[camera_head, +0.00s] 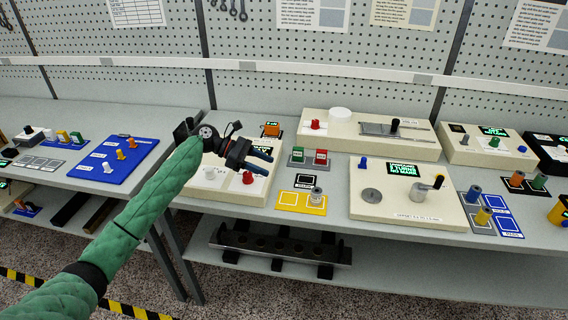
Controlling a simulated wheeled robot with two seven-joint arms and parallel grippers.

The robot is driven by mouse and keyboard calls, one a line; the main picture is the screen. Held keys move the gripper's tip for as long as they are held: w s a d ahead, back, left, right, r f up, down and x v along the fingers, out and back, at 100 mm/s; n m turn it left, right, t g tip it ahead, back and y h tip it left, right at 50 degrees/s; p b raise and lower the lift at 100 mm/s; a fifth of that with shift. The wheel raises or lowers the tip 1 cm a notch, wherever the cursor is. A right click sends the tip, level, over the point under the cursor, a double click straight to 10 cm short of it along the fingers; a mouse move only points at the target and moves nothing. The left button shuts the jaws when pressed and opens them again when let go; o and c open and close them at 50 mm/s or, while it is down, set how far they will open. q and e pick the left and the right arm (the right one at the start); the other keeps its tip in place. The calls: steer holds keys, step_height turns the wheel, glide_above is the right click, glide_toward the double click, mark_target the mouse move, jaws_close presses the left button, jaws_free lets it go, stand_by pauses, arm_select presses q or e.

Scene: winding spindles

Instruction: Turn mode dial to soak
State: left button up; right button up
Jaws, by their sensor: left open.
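My left gripper (262,160) reaches in from the left on a green-sleeved arm. It is open and empty, with its dark fingers above a cream box (225,189). The box carries a red knob (248,178) and a pale round knob (210,173); my gripper and arm hide much of its back part. No label reading mode or soak is legible, so I cannot tell which knob is the mode dial. My right gripper is not in view.
A cream panel with a crank (430,188) and a green-lit screen (402,169) stands to the right. Behind it is a long cream unit (345,118) with a slider. A yellow tray (288,199) lies between. A blue board (98,172) lies at left.

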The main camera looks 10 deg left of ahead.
arm_select(q)
steer(key=s+d+r+b, duration=0.2)
steer(key=d+r, duration=0.2)
steer(key=d, duration=0.3)
steer(key=shift+d+r, duration=0.15)
steer(key=shift+r, duration=0.15)
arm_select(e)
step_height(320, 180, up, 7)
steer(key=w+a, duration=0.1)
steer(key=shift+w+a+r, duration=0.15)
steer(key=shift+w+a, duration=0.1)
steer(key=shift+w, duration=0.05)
arm_select(q)
steer(key=shift+s, duration=0.1)
